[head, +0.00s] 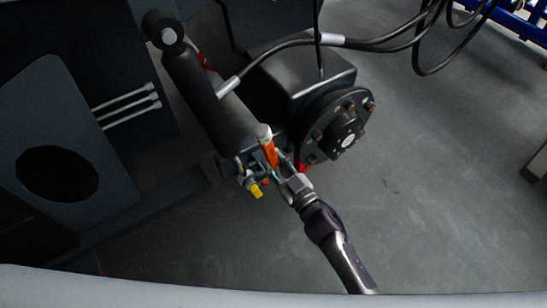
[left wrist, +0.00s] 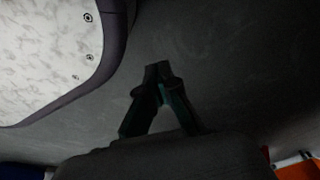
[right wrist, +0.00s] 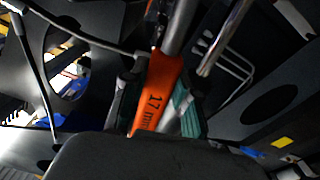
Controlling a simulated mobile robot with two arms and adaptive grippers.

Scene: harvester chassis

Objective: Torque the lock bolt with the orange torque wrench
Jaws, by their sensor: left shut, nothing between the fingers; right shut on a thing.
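The orange torque wrench (head: 269,153) is held in my right gripper (head: 281,168) in the head view, beside the lower end of a dark cylinder. In the right wrist view the orange wrench body (right wrist: 158,92) carries the mark "17 mm" and lies between the fingers of my right gripper (right wrist: 155,95). Its grey shaft runs upward out of the picture. I cannot make out the lock bolt or whether the wrench is on it. My left gripper (left wrist: 160,72) shows in the left wrist view with its fingertips together and empty, above dark floor.
The dark cylinder (head: 205,98) and a round bolted hub (head: 338,136) stand close to the right gripper. Black hoses (head: 370,43) loop above. A yellow-tipped part (head: 256,190) sits just below the wrench.

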